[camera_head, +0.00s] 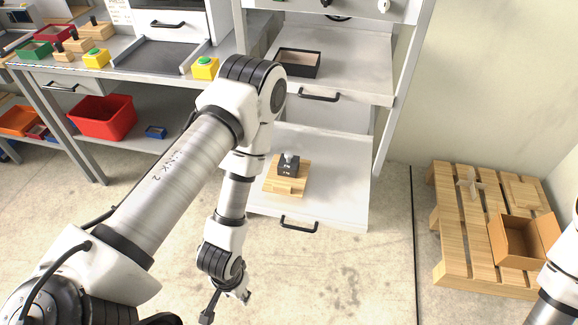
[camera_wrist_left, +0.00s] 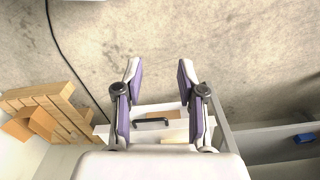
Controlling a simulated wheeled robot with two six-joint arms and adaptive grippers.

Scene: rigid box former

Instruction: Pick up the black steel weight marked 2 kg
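The black steel weight (camera_head: 288,166) has a light knob on top and small pale markings too small to read. It stands upright on a wooden block (camera_head: 283,187) on the pulled-out lower drawer (camera_head: 340,190). My left gripper (camera_head: 227,308) hangs over the floor, in front of and below the drawer in the head view, apart from the weight. In the left wrist view the fingers with purple pads (camera_wrist_left: 160,72) are spread with nothing between them. The weight cannot be made out in that view. My right arm shows at the right edge, its gripper out of frame.
The drawer has a black handle (camera_head: 299,225); an upper drawer (camera_head: 350,75) holds a dark open box (camera_head: 298,63). A workbench (camera_head: 150,80) with yellow button boxes stands left. A wooden pallet (camera_head: 455,235) with a cardboard box (camera_head: 520,245) is at right. Floor between is clear.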

